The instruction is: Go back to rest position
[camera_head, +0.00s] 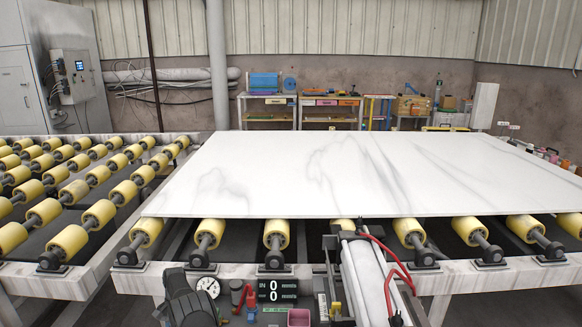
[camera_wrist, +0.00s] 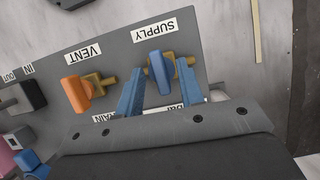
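In the wrist view, my gripper (camera_wrist: 159,68) has two blue fingers, spread apart. The blue SUPPLY valve handle (camera_wrist: 158,73) on its brass fitting shows between and just beyond the fingertips. I see a gap on each side and no clear contact. The orange VENT valve handle (camera_wrist: 76,93) is to the left on the same grey panel (camera_wrist: 120,50). Labels lower on the panel are partly hidden by my gripper. In the head view, a white veined stone slab (camera_head: 330,175) lies flat on yellow rollers. My gripper's fingers cannot be made out there.
A roller conveyor (camera_head: 75,195) runs at left. Workbenches (camera_head: 330,107) stand along the back wall.

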